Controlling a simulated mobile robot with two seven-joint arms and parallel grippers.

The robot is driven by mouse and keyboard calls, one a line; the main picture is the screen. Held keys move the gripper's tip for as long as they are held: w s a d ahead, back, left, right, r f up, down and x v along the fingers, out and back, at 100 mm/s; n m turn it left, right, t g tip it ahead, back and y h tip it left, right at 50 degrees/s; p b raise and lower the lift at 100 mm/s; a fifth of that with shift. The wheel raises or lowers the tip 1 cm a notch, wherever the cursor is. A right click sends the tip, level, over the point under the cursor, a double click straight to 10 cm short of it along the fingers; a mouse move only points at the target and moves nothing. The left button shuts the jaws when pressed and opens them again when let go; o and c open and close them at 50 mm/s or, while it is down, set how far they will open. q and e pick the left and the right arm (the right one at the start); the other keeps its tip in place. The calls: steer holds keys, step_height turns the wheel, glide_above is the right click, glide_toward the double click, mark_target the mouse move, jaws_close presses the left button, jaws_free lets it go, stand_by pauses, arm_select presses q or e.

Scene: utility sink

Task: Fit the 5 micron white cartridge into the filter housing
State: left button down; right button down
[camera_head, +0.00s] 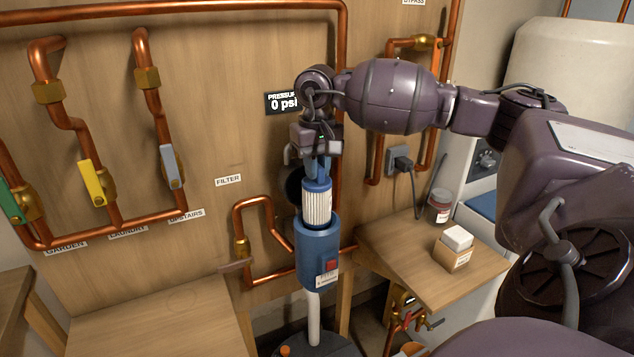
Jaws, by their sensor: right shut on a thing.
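My right gripper (317,158) is shut on the blue top end of a white pleated cartridge (316,205), which hangs upright below the fingers. The cartridge's lower end meets the top of a blue cylindrical filter housing (315,250) with a red button and a small label. The lower end is hidden at the housing's rim, so I cannot tell how deep it sits. A marking on the cartridge is too small to read. My left gripper is not in view.
Copper pipes with green, yellow and grey valve handles (173,167) run along the wooden panel. A pressure display (283,103) reads 0 psi. On the right shelf (405,250) stand a small box (453,256) and a jar (439,206). The lower left wooden surface (150,330) is clear.

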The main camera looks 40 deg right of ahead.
mark_target(317, 186)
step_height(317, 186, down, 4)
steer(key=shift+r, duration=0.1)
steer(key=shift+f, duration=0.35)
steer(key=shift+f+b, duration=0.25)
steer(key=shift+b, duration=0.2)
steer(key=c, duration=1.1)
jaws_free()
steer(key=shift+r, duration=0.15)
